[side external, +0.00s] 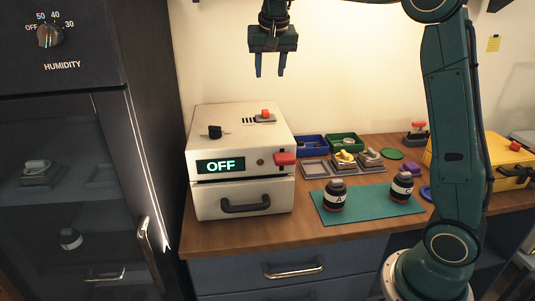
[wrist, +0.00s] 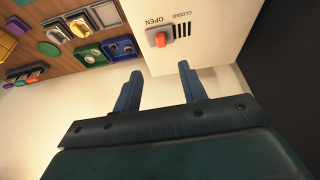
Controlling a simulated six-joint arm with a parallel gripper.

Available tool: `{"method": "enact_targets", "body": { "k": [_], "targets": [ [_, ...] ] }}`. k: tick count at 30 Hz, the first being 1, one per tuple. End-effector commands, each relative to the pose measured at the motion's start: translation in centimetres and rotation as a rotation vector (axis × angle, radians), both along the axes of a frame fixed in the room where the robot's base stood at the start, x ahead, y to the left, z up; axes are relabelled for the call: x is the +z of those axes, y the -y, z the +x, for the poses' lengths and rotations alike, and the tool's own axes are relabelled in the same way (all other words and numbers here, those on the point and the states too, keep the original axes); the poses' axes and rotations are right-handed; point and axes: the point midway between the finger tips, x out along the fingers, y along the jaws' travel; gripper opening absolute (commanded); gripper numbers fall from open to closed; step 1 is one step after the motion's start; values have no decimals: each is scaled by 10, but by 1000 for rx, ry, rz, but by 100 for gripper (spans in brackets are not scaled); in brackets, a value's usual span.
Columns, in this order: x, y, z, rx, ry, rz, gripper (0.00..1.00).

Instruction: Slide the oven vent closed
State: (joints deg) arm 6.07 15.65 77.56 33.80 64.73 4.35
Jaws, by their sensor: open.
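The oven (side external: 243,171) is a white box at the left of the wooden table, with a display reading OFF. On its top is the vent, with a red slider knob (side external: 265,114) beside dark slots. In the wrist view the knob (wrist: 160,39) sits by the OPEN label, and the slots (wrist: 182,30) are uncovered by the CLOSED label. My gripper (side external: 270,72) is open and empty, fingers down, in the air above the oven top. In the wrist view its fingertips (wrist: 156,70) are apart, with the knob showing between and beyond them. They do not touch it.
A small black part (side external: 216,132) lies on the oven top, left of the vent. A red knob (side external: 285,158) sticks out at the oven's front right. A dark cabinet (side external: 75,150) stands close on the left.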

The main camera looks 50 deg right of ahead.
Motion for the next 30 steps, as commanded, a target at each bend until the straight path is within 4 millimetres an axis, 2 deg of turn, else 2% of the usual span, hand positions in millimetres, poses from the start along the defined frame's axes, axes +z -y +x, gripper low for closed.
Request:
{"method": "enact_targets", "body": {
  "k": [4,11,17,23,30],
  "targets": [
    [-2,3,7,-20,-1,3,42],
    [-4,4,7,-21,-1,3,42],
    [-12,7,10,-22,-3,2,42],
    [-32,12,15,-22,-4,4,42],
    [-65,22,24,-22,-5,4,42]
  ]
}}
